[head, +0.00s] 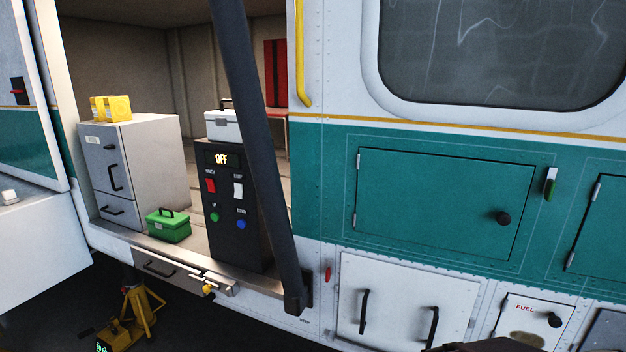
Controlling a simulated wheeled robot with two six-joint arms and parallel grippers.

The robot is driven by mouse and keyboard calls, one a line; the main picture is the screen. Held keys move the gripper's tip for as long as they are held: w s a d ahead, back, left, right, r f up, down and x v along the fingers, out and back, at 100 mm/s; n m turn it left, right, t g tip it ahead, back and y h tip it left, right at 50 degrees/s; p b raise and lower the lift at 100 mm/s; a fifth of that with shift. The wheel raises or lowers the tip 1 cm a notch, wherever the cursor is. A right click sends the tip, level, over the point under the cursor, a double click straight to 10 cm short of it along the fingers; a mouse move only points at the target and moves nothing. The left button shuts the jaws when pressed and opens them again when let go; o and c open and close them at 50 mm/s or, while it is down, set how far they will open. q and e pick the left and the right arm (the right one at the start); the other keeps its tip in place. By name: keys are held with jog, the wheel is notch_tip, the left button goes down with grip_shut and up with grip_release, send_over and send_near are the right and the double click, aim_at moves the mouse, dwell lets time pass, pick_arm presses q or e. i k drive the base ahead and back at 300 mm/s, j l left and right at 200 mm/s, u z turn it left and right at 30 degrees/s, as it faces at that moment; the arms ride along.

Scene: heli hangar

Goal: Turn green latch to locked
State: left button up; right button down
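The green latch (549,185) is a small upright handle on the teal side of the helicopter, just right of the teal hatch door (440,204). Its upper part is white and its lower part is green, hanging about vertical. Nothing touches it. I cannot read any locked or unlocked marking beside it. Neither of my grippers can be made out. A dark shape at the bottom edge, right of centre, may be part of my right arm.
A thick dark bar (262,150) slants across the open doorway. Inside stand a grey cabinet (155,160), a green box (168,228) and a black switch panel reading OFF (222,245). White lower doors (400,300) and a fuel hatch (530,325) lie below the teal hatch.

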aim_at(549, 186)
jog(key=z, duration=1.6)
